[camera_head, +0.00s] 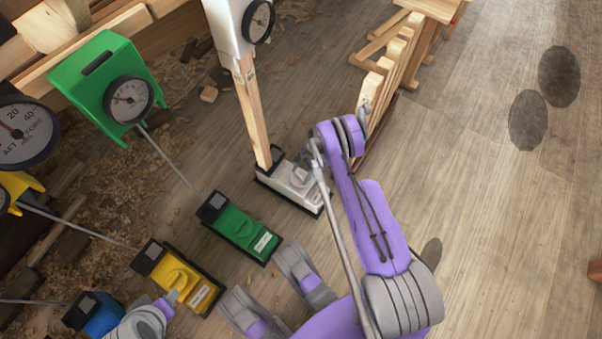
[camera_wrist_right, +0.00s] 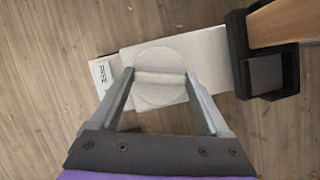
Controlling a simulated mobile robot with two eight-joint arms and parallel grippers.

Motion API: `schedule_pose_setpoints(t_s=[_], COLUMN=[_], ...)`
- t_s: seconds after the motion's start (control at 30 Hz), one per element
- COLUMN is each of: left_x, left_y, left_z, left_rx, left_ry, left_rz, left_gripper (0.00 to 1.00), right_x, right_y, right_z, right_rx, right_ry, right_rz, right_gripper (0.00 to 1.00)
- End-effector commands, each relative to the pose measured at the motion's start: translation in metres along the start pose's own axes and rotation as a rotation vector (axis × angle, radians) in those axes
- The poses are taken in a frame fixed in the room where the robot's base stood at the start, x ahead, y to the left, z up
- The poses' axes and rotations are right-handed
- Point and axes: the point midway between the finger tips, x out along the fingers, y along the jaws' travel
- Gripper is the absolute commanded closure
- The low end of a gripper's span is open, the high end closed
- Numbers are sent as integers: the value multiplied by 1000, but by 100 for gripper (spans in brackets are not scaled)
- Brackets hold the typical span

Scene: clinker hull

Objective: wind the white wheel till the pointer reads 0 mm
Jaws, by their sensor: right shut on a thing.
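The white unit (camera_head: 283,190) sits on the floor at the foot of a wooden post (camera_head: 252,110). Its round white wheel (camera_wrist_right: 158,62) has a raised bar across it, seen in the right wrist view. My right gripper (camera_wrist_right: 160,78) is over the wheel, with one finger at each end of the bar, shut on it.
A green gauge (camera_head: 95,80) and green unit (camera_head: 240,232), a yellow unit (camera_head: 182,277) and a blue unit (camera_head: 95,315) stand to the left, with thin rods between. A larger dial (camera_head: 22,132) is at the left edge. A wooden rack (camera_head: 392,75) stands behind. Floor is clear on the right.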

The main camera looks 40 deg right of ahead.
Motion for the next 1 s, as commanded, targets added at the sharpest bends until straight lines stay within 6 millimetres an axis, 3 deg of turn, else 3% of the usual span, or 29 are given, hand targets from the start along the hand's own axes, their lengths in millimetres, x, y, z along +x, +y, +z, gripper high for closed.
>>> schedule_pose_setpoints(t_s=[0.17, 0.4, 0.73, 0.77, 0.83, 1.0], left_x=[0, -1, -1, -1, -1, -1], left_y=[0, 0, 0, 0, 0, 0], left_z=[0, 0, 0, 0, 0, 0], left_rx=[0, 0, 0, 0, 0, 0], left_ry=[0, 0, 0, 0, 0, 0], left_rz=[0, 0, 0, 0, 0, 0], left_gripper=[50, 50, 50, 50, 50, 50], right_x=[0, 0, 0, 0, 0, 0], right_y=[1, 2, 2, 2, 2, 2], right_z=[0, 0, 0, 0, 0, 0], right_rx=[42, 232, 257, 257, 256, 255], right_ry=[1, 1, 0, 0, 0, 0], right_rz=[-17, -96, -106, -106, -106, -105], right_gripper=[76, 76, 76, 15, 2, 0])
